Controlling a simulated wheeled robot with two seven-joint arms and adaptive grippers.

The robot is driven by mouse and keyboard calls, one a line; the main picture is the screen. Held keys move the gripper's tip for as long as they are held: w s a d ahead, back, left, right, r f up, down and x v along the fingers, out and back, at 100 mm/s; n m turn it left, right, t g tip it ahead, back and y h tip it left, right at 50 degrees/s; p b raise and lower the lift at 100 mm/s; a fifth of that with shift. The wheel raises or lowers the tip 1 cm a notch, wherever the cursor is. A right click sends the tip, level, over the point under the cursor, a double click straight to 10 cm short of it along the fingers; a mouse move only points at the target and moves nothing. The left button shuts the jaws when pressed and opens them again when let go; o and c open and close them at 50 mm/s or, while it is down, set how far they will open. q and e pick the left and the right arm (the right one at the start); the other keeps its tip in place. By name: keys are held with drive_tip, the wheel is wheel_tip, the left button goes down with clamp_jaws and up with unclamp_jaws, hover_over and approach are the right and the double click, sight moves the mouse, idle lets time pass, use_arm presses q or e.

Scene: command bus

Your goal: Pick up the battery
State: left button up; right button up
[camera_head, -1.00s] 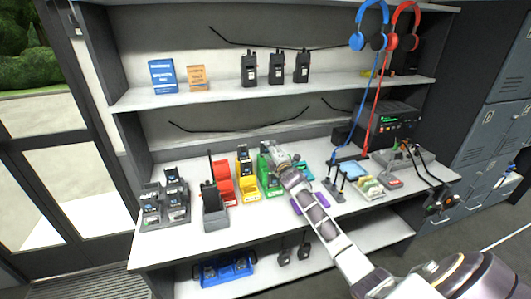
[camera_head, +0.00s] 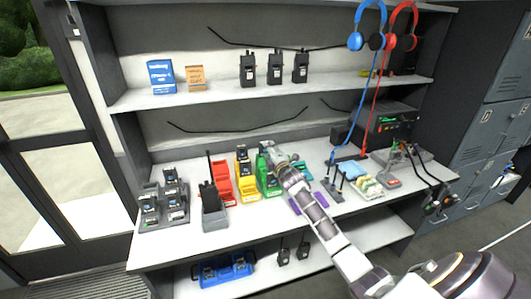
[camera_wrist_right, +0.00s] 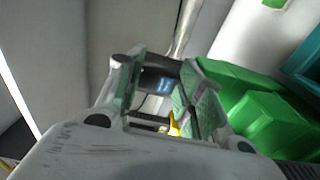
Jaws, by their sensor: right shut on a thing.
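My right gripper (camera_head: 275,160) is at the green bin (camera_head: 266,181) on the counter; its fingers are partly hidden by my wrist in the head view. In the right wrist view, the gripper (camera_wrist_right: 163,92) is shut on a dark battery (camera_wrist_right: 158,82) with a small lit blue marking, held between the two green-padded fingers. The green bin (camera_wrist_right: 262,120) fills the right side of that view, beside the fingers. I cannot tell how far the battery is from the bin. My left gripper is not in view.
Yellow (camera_head: 244,185) and red (camera_head: 222,187) bins, a radio in a charger (camera_head: 213,210) and a multi-slot charger (camera_head: 165,207) stand left of the gripper. A teal bin (camera_wrist_right: 305,62) is beyond the green one. Stands and a tray of small items (camera_head: 367,186) are to the right.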

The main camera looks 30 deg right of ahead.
drive_tip(key=shift+r, duration=0.1)
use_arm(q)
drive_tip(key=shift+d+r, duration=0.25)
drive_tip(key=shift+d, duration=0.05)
use_arm(e)
wheel_tip(320, 180, up, 10)
idle(0.4)
use_arm(q)
drive_tip(key=shift+p, duration=0.3)
idle(0.9)
